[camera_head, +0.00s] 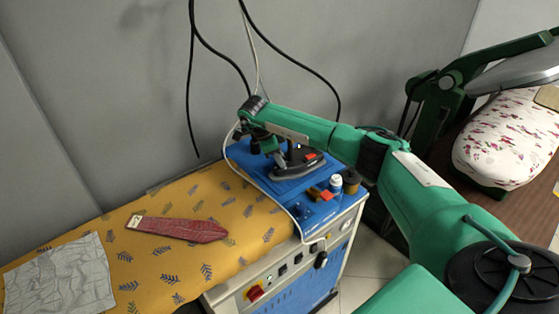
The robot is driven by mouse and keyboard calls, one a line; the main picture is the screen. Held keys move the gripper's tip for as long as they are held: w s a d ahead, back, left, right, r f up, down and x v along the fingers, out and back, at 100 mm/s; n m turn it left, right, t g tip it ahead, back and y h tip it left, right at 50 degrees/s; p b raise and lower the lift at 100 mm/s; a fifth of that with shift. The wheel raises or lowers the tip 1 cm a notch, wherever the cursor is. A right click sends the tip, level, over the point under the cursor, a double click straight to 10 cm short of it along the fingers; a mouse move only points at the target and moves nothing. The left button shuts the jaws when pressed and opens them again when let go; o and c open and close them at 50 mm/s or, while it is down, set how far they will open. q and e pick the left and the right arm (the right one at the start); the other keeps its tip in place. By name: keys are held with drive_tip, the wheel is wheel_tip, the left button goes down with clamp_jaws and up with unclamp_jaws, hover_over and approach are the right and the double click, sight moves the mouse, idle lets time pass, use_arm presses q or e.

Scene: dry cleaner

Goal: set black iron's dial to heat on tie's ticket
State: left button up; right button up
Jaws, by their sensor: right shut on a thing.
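The black iron (299,166) rests on the blue top of the ironing station, with a red patch on its upper side. My right gripper (279,159) reaches down over the iron's left part and is shut at its dial; the jaws and wrist hide the dial and its marks. The dark red tie (178,229) lies flat on the yellow leaf-print board, left of the iron. A small pale ticket (136,221) lies at the tie's left end; its writing is too small to read. My left gripper is out of view.
A white-capped bottle (336,184), a dark round jar (351,182) and orange items stand on the blue top (308,212) right of the iron. A crumpled grey cloth (62,277) lies at the left. Cables hang along the wall behind my wrist. A floral-covered press (510,138) stands right.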

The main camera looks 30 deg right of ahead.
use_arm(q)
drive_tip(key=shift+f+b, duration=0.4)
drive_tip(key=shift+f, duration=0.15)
use_arm(e)
drive_tip(key=shift+w+m+g, duration=0.1)
drive_tip(key=shift+m+g, duration=0.4)
drive_tip(key=shift+m, duration=0.9)
drive_tip(key=shift+y, duration=0.3)
drive_tip(key=o, duration=1)
drive_tip(key=shift+r, duration=0.1)
use_arm(q)
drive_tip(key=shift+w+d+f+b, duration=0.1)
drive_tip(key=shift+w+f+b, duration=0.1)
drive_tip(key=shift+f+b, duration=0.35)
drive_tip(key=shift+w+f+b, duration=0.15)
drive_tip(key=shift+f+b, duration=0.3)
drive_tip(key=shift+b, duration=0.15)
use_arm(e)
drive_tip(key=v, duration=1.3)
drive_tip(key=shift+r, duration=0.3)
